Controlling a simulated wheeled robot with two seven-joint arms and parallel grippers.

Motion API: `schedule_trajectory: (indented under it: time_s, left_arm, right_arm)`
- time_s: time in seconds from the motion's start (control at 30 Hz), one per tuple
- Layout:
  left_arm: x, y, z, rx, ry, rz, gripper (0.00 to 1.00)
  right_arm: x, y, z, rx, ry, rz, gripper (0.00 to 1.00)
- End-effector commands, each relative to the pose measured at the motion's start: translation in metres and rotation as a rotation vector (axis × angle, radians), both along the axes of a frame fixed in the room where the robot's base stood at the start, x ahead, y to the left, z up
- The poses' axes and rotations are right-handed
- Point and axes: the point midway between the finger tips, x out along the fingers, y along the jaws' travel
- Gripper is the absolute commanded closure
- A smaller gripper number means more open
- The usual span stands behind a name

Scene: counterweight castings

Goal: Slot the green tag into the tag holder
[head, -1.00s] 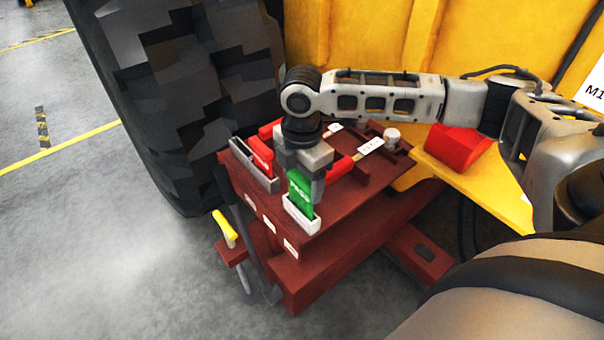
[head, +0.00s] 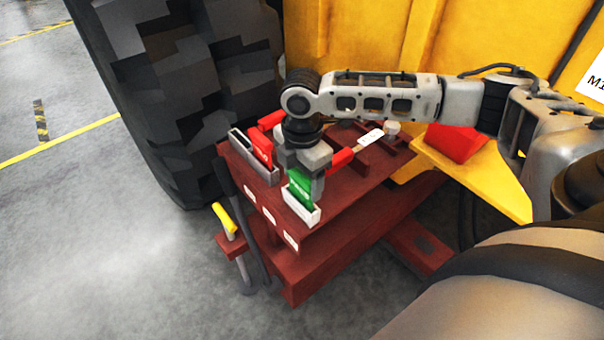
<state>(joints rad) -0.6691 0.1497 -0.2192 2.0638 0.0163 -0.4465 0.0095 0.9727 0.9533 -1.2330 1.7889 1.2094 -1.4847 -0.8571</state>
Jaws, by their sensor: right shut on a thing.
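The green tag (head: 299,188) stands upright with its lower part down inside the white tag holder (head: 301,212) near the front edge of the dark red bench top. Its upper part shows above the holder's rim. My right gripper (head: 308,180) points down from above and is shut on the green tag. Its fingers partly hide the tag's far side, and I cannot see how deep the tag's lower edge sits. My left gripper is not in view.
A grey holder (head: 264,175) with a red tag (head: 261,146) stands to the left. Behind lie a red-handled tool (head: 341,160) and a white label (head: 371,136). A yellow-handled tool (head: 225,218) hangs at the bench's left side. A big tyre (head: 190,100) stands behind left.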

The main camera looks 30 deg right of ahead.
Motion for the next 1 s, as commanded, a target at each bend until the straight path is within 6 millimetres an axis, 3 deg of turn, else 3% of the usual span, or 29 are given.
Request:
schedule_trajectory:
  time_s: [0.97, 1.0]
  left_arm:
    - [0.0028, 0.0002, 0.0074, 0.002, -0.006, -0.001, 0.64]
    - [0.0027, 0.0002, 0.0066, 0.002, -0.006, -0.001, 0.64]
  right_arm:
    - [0.0002, 0.0001, -0.0055, 0.000, -0.001, -0.001, 0.55]
    - [0.0003, 0.0000, -0.0058, 0.000, -0.001, -0.001, 0.21]
